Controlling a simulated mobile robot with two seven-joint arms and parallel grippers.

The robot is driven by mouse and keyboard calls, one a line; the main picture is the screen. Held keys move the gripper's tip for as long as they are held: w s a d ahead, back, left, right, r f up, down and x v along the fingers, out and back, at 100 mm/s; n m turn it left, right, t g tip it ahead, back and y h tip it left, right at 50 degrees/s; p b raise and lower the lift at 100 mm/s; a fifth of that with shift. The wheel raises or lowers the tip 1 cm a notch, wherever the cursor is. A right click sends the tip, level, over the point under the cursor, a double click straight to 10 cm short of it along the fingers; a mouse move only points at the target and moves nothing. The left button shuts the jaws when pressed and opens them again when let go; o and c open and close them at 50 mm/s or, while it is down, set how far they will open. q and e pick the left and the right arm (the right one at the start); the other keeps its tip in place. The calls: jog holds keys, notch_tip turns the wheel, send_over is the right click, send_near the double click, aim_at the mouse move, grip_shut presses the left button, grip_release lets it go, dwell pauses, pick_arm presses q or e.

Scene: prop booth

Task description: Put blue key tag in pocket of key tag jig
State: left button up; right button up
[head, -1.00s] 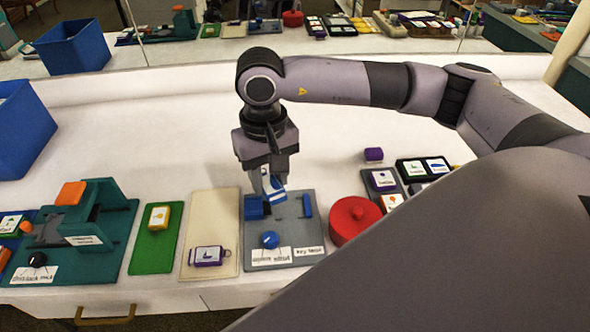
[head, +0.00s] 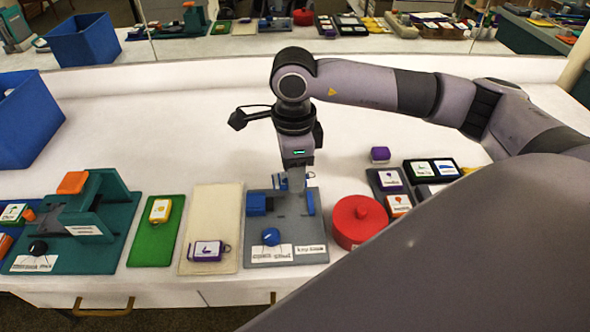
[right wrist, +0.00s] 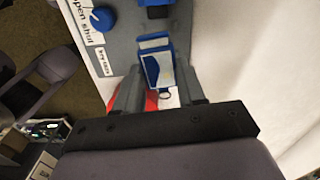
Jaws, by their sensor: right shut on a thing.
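The key tag jig (head: 288,226) is a grey plate on the white table in the head view, with a blue block (head: 256,204) at its left, a blue knob (head: 271,237) and front labels. Its grey plate also shows in the right wrist view (right wrist: 121,42). My right gripper (head: 297,183) is above the back right part of the jig, shut on the blue key tag. The tag (right wrist: 158,70) shows its white face and ring between the fingers in the right wrist view. The pocket is largely hidden, and I cannot tell whether the tag touches the jig. My left gripper is not in view.
A round red container (head: 358,221) stands close to the jig's right. A cream board (head: 210,229) with a purple-framed tag (head: 207,251) lies to its left, then a green board (head: 155,240) with a yellow tag. Dark trays of tags lie at right.

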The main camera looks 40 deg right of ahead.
aim_at(295, 205)
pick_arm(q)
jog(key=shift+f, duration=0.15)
pick_arm(e)
jog(key=shift+d+f+m, duration=0.15)
jog(key=shift+m, duration=0.45)
jog(key=shift+f+b, duration=0.8)
jog(key=shift+f, duration=0.35)
notch_tip(295, 205, down, 2)
jog(key=shift+f+b, duration=0.25)
jog(key=shift+b, duration=0.55)
jog(key=shift+f+b, duration=0.8)
jog(key=shift+f, duration=0.05)
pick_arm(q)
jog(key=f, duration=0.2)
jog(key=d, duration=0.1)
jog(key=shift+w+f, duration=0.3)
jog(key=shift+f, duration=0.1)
pick_arm(e)
jog(key=o, duration=1.1)
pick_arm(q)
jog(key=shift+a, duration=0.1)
